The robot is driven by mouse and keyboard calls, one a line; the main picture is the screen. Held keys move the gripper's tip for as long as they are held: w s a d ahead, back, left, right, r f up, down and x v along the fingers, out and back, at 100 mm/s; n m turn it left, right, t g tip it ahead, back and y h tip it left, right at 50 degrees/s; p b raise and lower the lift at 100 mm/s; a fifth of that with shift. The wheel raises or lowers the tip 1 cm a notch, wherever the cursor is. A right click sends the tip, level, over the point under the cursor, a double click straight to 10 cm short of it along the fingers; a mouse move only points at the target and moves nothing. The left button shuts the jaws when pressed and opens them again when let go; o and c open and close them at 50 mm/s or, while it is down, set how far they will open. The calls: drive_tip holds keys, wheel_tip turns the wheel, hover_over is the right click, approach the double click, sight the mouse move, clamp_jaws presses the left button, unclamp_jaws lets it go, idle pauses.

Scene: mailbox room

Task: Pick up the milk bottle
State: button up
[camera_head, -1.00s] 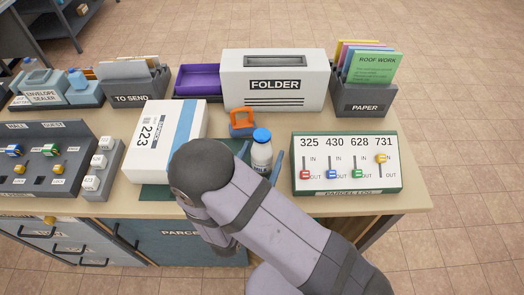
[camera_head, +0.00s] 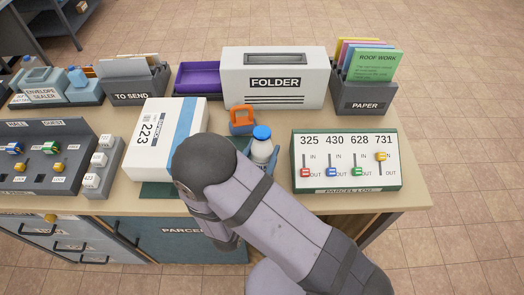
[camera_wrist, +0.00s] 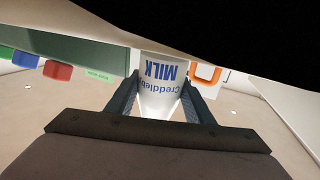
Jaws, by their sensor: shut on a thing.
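The milk bottle (camera_head: 262,149) is white with a blue cap and stands in the middle of the desk in the head view, partly hidden behind my arm. My gripper (camera_head: 259,163) is shut on it, with one blue-grey finger on each side. In the wrist view the bottle (camera_wrist: 162,85) shows upside down between the two fingers of my gripper (camera_wrist: 163,97), with blue "MILK" lettering. Its base is hidden in the head view, so I cannot tell whether it touches the desk.
An orange-handled object (camera_head: 241,120) stands just behind the bottle. The white box marked 223 (camera_head: 165,138) is to the left, the parcel log panel (camera_head: 346,161) to the right, and the folder box (camera_head: 275,77) behind. Bare desktop (camera_head: 213,118) shows between them.

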sight(262, 132)
drive_tip(key=shift+r, duration=5)
